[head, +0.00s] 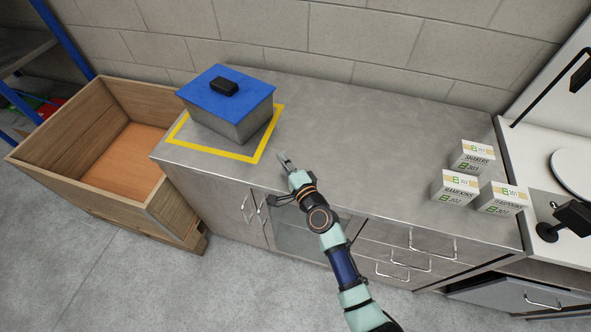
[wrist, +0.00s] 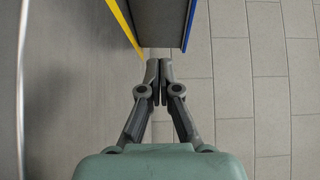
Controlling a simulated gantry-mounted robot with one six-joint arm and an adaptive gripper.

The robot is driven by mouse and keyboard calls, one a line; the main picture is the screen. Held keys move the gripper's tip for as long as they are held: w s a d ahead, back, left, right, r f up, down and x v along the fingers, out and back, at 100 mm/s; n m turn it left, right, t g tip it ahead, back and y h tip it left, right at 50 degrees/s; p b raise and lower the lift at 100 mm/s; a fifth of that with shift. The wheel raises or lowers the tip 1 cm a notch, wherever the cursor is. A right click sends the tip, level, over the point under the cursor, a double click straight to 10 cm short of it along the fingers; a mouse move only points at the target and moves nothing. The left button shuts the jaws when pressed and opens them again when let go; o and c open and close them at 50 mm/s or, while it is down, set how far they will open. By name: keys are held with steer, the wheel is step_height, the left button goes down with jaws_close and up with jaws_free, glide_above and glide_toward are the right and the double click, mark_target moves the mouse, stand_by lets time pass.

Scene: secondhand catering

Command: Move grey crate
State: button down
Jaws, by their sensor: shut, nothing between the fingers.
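The grey crate (head: 235,124) with a blue lid (head: 245,90) stands on the metal counter at the left, inside a yellow taped outline (head: 258,152). A small black block (head: 224,86) sits on top of the lid. My gripper (head: 284,158) is shut and empty, to the right and in front of the crate, apart from it. In the wrist view my gripper (wrist: 160,64) has its fingertips together. The crate's grey side (wrist: 160,24) and blue edge (wrist: 189,24) show beyond the fingertips, with yellow tape (wrist: 124,26) beside it.
Three white labelled boxes (head: 459,187) stand at the right of the counter (head: 350,130). A large open wooden bin (head: 120,160) is on the floor at the left. The middle of the counter is clear. A block wall runs behind.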

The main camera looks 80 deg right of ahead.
steer(key=v, duration=0.3)
steer(key=shift+s+a, duration=0.15)
